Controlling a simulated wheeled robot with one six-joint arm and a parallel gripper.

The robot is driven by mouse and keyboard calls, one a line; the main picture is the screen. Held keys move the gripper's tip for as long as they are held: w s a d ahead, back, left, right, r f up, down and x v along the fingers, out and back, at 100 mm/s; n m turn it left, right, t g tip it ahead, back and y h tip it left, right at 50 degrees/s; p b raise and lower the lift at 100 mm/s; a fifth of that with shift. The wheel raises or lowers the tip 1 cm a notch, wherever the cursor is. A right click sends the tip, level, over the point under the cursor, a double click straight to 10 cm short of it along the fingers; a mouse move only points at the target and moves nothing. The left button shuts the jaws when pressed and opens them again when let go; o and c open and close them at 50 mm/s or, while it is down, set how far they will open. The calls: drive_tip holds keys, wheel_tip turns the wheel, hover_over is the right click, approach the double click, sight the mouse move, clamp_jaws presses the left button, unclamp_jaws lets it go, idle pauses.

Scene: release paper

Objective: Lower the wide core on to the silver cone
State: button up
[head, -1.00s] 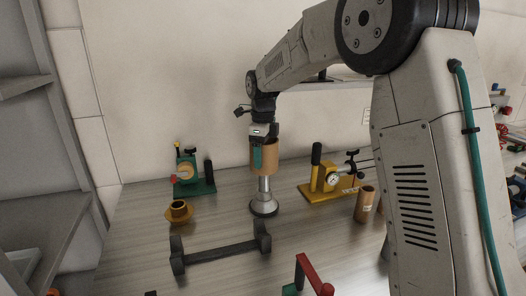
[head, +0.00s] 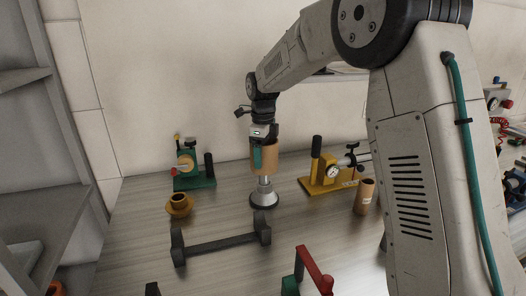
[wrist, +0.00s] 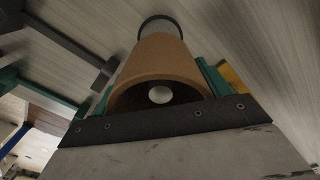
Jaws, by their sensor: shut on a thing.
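The wide core (head: 270,160), a brown cardboard tube, hangs upright in my gripper (head: 258,155), directly above the silver cone (head: 264,199). My gripper is shut on the core's wall; one teal finger shows against its side. The cone's round base stands on the table, and a short length of its stem shows below the core. In the wrist view I look down the core (wrist: 160,55); a pale disc shows in its bore and a dark round base beyond it. I cannot tell how far the cone's top is inside the core.
A green device (head: 194,170) and a flanged brown piece (head: 179,205) stand left of the cone. A yellow device with a gauge (head: 325,185) and a narrower tube (head: 364,197) stand right. A dark cradle (head: 220,242) and a red-handled piece (head: 314,270) lie in front.

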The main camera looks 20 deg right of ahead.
drive_tip(key=shift+f, duration=2.1)
drive_tip(key=o, duration=1.1)
drive_tip(key=shift+s+f, duration=0.1)
wheel_tip(320, 180, up, 8)
drive_tip(key=shift+r, duration=0.1)
drive_tip(key=s+d+r+n, duration=0.1)
drive_tip(key=s+r+n, duration=0.4)
drive_tip(key=s, duration=0.5)
drive_tip(key=s+d+r+n, duration=0.1)
drive_tip(key=s+r+n, duration=0.2)
drive_tip(key=s+n, duration=0.5)
drive_tip(key=s+f+n, duration=0.1)
drive_tip(key=s+n, duration=0.3)
drive_tip(key=s, duration=0.4)
drive_tip(key=s+d+f+n, duration=0.1)
drive_tip(key=s+n, duration=0.3)
drive_tip(key=s, duration=0.4)
drive_tip(key=s+f+n+t, duration=0.1)
drive_tip(key=s+f+n, duration=0.2)
drive_tip(key=s, duration=0.5)
drive_tip(key=shift+s+d+f+n, duration=0.1)
drive_tip(key=shift+d+f+n, duration=0.1)
drive_tip(key=shift+n, duration=0.4)
